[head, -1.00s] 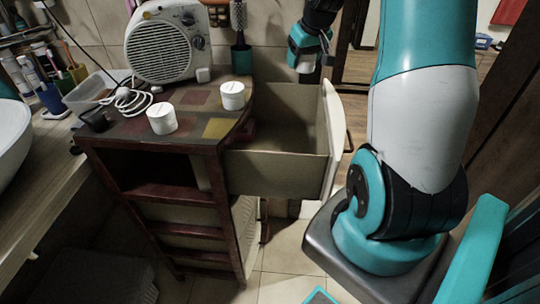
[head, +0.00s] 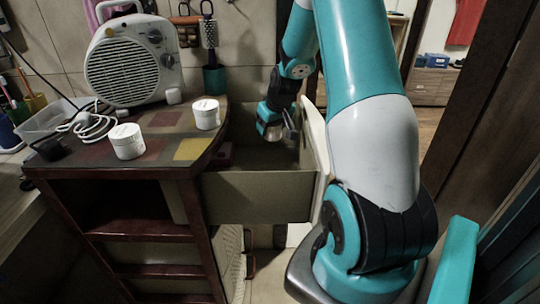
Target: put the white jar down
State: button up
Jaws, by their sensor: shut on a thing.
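My gripper (head: 272,124) is over the back right part of the open drawer (head: 257,197), near its front panel. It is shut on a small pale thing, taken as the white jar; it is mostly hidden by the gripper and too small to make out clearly. Two other white lidded jars stand upright on the patterned cabinet top, apart from my gripper: one nearer the front (head: 127,142) and one farther back (head: 206,115). The drawer's floor is largely hidden by its near wall.
A white fan heater (head: 135,62) stands at the back of the cabinet top (head: 160,152). A white cable (head: 88,122), a dark cup (head: 48,148) and a clear tray (head: 45,120) are at the left. A brush (head: 209,35) stands in a holder behind. The cabinet's front right corner is bare.

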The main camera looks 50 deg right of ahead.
aim_at(278, 133)
notch_tip(278, 133, down, 9)
jog(key=shift+f, duration=0.1)
dwell(0.3)
jog(key=o, duration=1)
jog(key=shift+f+b, duration=0.1)
jog(key=shift+b, duration=0.2)
jog(key=shift+v, duration=3.9)
